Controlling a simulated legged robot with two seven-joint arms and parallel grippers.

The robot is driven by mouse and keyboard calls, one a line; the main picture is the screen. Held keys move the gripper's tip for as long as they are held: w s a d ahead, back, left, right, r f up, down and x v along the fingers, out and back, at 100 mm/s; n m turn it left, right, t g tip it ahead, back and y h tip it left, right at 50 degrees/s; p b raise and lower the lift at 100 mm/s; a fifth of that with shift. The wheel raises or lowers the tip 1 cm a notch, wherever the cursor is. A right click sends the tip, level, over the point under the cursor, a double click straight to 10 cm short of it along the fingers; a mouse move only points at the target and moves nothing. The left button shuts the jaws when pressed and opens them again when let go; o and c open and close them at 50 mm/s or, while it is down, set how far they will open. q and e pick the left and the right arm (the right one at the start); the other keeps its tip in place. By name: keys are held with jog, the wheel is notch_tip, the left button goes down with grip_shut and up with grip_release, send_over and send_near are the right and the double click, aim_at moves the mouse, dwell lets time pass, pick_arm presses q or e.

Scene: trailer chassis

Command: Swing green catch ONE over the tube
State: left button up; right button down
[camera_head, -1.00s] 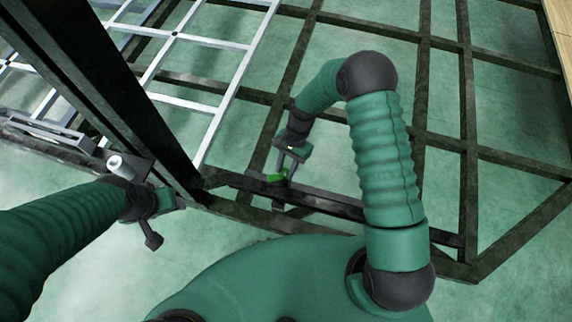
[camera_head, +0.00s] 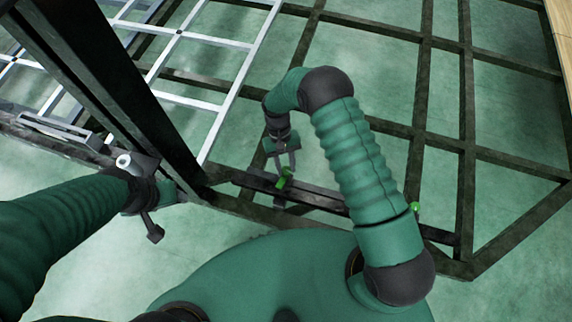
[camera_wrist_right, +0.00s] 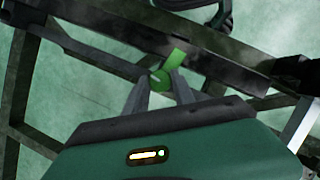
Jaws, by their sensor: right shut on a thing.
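A green catch (camera_head: 284,183) sits on a dark bar (camera_head: 322,197) low on the chassis, near the foot of the thick dark post. My right gripper (camera_head: 285,172) reaches down from above and is shut on this catch. In the right wrist view the catch (camera_wrist_right: 176,60) stands up between the fingertips, with a round green part at its lower end. Another small green piece (camera_head: 415,208) shows further right, beside my right arm. My left gripper (camera_head: 165,212) is by the post at left; its fingers are not clear. I cannot tell which bar is the tube.
The thick dark post (camera_head: 115,95) slants up at left. A pale lattice (camera_head: 205,98) lies behind it. Dark chassis beams (camera_head: 467,100) form an open grid at the right over the green floor. A metal fixture (camera_head: 55,132) lies at far left.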

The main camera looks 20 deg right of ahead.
jog(key=shift+w+n+h, duration=0.1)
jog(key=shift+n+h, duration=0.3)
jog(key=shift+n, duration=0.6)
jog(key=c, duration=1.1)
grip_release()
jog(key=p+v, duration=0.2)
jog(key=v, duration=1.4)
jog(key=shift+a+r, duration=0.2)
jog(key=shift+r, duration=0.2)
